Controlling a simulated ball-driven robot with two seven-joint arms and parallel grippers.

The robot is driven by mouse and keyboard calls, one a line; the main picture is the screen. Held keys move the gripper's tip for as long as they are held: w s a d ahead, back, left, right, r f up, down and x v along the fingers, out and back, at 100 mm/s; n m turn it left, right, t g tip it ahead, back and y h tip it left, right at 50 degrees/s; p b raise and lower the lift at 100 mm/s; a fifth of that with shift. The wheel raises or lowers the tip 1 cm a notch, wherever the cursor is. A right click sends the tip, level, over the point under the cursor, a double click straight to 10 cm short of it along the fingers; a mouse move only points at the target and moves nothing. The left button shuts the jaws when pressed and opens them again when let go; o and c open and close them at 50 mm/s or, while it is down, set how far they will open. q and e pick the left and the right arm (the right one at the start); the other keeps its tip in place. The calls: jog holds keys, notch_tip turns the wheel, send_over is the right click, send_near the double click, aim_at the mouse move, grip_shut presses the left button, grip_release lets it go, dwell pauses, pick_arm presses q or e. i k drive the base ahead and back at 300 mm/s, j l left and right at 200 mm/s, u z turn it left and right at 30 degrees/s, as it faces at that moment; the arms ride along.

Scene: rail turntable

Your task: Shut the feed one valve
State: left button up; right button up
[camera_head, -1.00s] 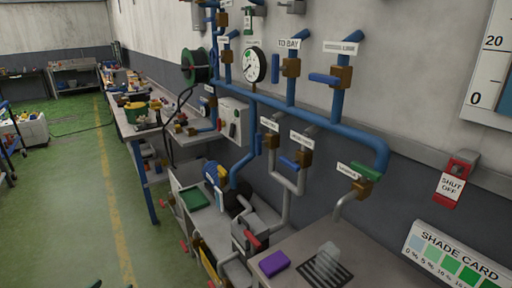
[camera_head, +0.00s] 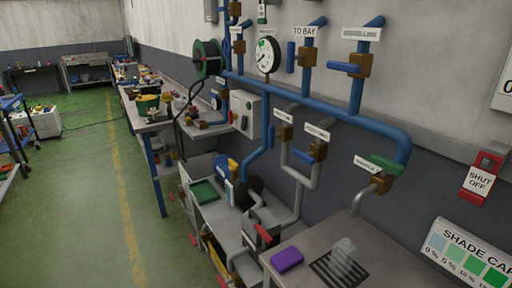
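Several brass valves sit on blue and grey pipework on the wall in the head view. Two lower valves stand side by side below the main blue pipe (camera_head: 330,107). The left one (camera_head: 285,133) has a small white label (camera_head: 283,117) too small to read surely; its handle is not clear. The right one (camera_head: 318,151) has a blue handle (camera_head: 303,156) sticking out left, and its label (camera_head: 317,132) is also hard to read. I cannot tell for sure which valve is feed one. Neither of my grippers is in view.
A green-handled valve (camera_head: 383,173) sits at the right pipe end. A pressure gauge (camera_head: 267,55) and the TO BAY valve (camera_head: 305,56) are higher up. A grey bench (camera_head: 370,253) with a purple block (camera_head: 287,260) stands below. Green floor (camera_head: 90,220) is clear at left.

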aim_at(271, 129)
jog(key=i+j+z, duration=0.1)
jog(key=i+j, duration=0.2)
jog(key=i+j+z, duration=0.1)
jog(key=i+j, duration=0.15)
jog(key=j, duration=0.2)
jog(key=i+j+z, duration=0.1)
jog(key=i+j, duration=0.15)
jog(key=i+j+z, duration=0.1)
jog(key=i+j, duration=0.15)
jog(key=j, duration=0.3)
jog(key=i+j+z, duration=0.1)
jog(key=i+j, duration=0.15)
jog(key=j, duration=0.15)
